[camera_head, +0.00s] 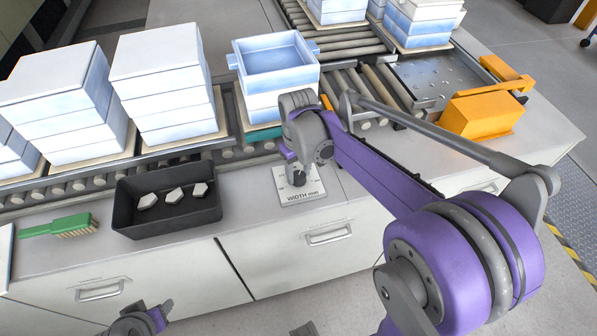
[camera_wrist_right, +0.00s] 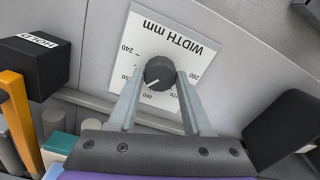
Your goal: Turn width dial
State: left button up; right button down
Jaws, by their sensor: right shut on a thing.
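The width dial (camera_wrist_right: 159,72) is a dark round knob on a white plate (camera_wrist_right: 160,40) marked "WIDTH mm", with numbers from 240 to 280. Its white line points towards the lower left in the right wrist view, near 260 on the 250 side. In the head view the dial (camera_head: 298,178) sits on the bench top. My right gripper (camera_wrist_right: 158,80) is shut on the dial, with one finger on each side of it. In the head view my right wrist partly hides the gripper. My left gripper (camera_head: 140,319) shows only partly at the bottom edge, apart from the dial.
A black tray (camera_head: 168,228) with several pale pieces and a green brush (camera_head: 58,226) lie left of the dial. Stacked blue-white boxes (camera_head: 163,80) stand on the roller conveyor behind. In the right wrist view, a black block marked "HOLD" (camera_wrist_right: 32,66) stands beside the plate.

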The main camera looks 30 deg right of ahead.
aim_at(298, 175)
jog(key=n, duration=0.6)
jog(key=shift+n, duration=0.4)
dwell(0.4)
jog(key=shift+c, duration=1.6)
grip_release()
jog(key=shift+r, duration=0.1)
notch_tip(298, 175, up, 11)
jog(key=shift+f, duration=0.2)
